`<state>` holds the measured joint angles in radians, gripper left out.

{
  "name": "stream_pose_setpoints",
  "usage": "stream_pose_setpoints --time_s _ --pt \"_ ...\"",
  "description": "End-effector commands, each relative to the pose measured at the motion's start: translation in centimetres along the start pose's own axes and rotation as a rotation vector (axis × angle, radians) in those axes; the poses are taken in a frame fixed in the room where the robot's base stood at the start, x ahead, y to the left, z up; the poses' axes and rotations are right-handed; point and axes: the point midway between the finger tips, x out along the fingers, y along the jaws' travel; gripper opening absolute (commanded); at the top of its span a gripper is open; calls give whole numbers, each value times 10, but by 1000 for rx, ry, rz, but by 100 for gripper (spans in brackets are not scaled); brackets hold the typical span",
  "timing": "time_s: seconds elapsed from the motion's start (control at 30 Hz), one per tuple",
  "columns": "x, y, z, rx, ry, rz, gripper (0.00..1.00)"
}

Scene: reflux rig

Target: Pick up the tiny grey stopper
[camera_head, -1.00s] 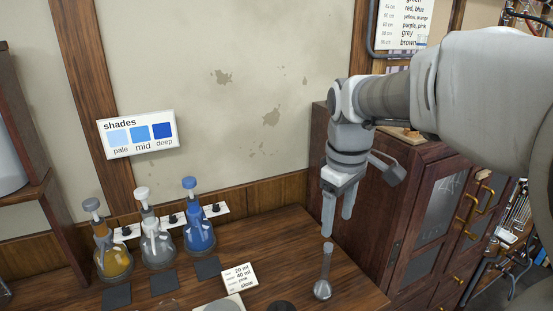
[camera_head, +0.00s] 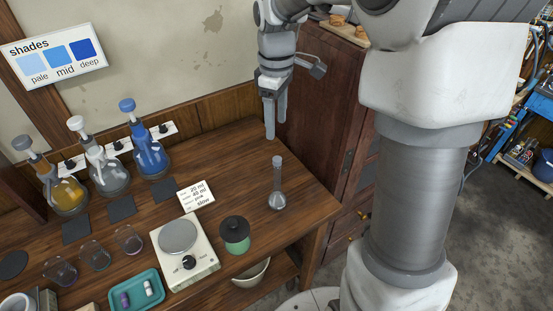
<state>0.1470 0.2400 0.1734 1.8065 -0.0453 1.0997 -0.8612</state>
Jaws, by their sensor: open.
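A small narrow-necked flask (camera_head: 277,198) stands upright near the right end of the wooden bench. A tiny grey stopper (camera_head: 277,161) appears to sit on its neck. My gripper (camera_head: 276,129) hangs fingers down, open and empty, just above that neck and apart from it in the picture; the depth between them is hard to judge. A larger grey cap (camera_head: 22,143) tops the amber flask (camera_head: 66,196) at the far left.
A white-capped flask (camera_head: 110,178) and a blue flask (camera_head: 150,156) stand along the wall. A scale (camera_head: 201,262), a dark-lidded green jar (camera_head: 235,235), a label card (camera_head: 196,196) and a teal tray (camera_head: 152,302) are left of the small flask. A cabinet (camera_head: 325,105) stands close behind my gripper.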

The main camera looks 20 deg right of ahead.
Motion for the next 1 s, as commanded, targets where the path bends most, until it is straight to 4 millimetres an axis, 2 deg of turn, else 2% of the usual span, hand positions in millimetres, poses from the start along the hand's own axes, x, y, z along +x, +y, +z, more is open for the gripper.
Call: stream_pose_setpoints --time_s 0.1,0.3,0.57,0.83,1.0 --pt "28 -1 1 0 -3 -4 64" --pt "62 0 1 1 -2 -2 64" --pt "80 -1 1 1 -2 -1 64" --pt "119 -4 3 0 -2 -2 64" --pt "125 -4 3 1 0 1 64"
